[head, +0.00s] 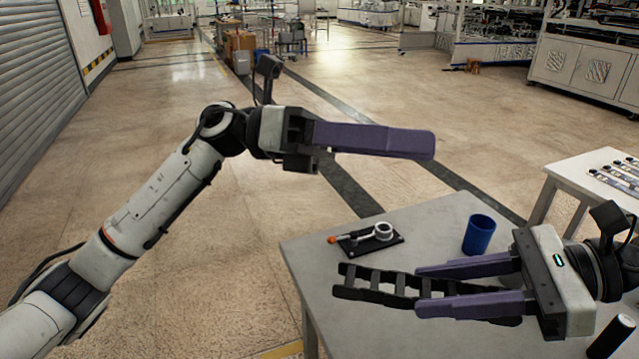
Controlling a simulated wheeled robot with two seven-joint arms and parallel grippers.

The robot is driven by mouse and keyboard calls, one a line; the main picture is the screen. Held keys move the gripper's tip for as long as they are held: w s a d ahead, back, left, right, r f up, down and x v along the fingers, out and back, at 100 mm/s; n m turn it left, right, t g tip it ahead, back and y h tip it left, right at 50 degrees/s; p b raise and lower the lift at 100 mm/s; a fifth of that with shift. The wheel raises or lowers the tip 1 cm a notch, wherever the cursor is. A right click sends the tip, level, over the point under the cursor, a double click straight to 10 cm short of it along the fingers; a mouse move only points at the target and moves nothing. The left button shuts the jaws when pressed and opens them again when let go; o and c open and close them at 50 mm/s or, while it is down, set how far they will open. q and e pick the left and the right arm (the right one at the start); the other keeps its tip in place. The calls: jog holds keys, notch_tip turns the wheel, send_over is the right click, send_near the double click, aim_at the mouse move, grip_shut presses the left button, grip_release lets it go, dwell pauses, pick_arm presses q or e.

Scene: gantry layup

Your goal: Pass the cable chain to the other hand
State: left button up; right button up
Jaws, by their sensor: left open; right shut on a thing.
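The cable chain (375,287) is black and ladder-like. It lies between the purple fingers of my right gripper (418,289), which is shut on it at the right front of the view. Its left end sticks out past the fingertips, and part of it is hidden by the fingers. I cannot tell whether it touches the table. My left gripper (431,145) is open and empty, higher up and well apart from the chain. Its purple fingers point right and overlap each other in this view.
The grey table (312,262) carries a black plate with a ring-shaped part (383,231), an orange-tipped tool (345,238), a blue cup (479,234) and a black cylinder (612,337). A white side table (570,170) with small parts stands at the right. Open floor lies left.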

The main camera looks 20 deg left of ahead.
pick_arm(q)
jog(key=s+d+f+m+g+y, duration=0.1)
jog(key=s+f+m+g+y, duration=0.1)
jog(key=s+m+y, duration=0.25)
jog(key=t+y, duration=0.3)
jog(key=y, duration=0.7)
send_near(360, 276)
jog(key=v, duration=0.3)
jog(key=x, duration=1.1)
jog(key=shift+f, duration=0.2)
jog(key=shift+c, duration=0.5)
jog(key=c, duration=1.1)
pick_arm(e)
jog(key=o, duration=1.2)
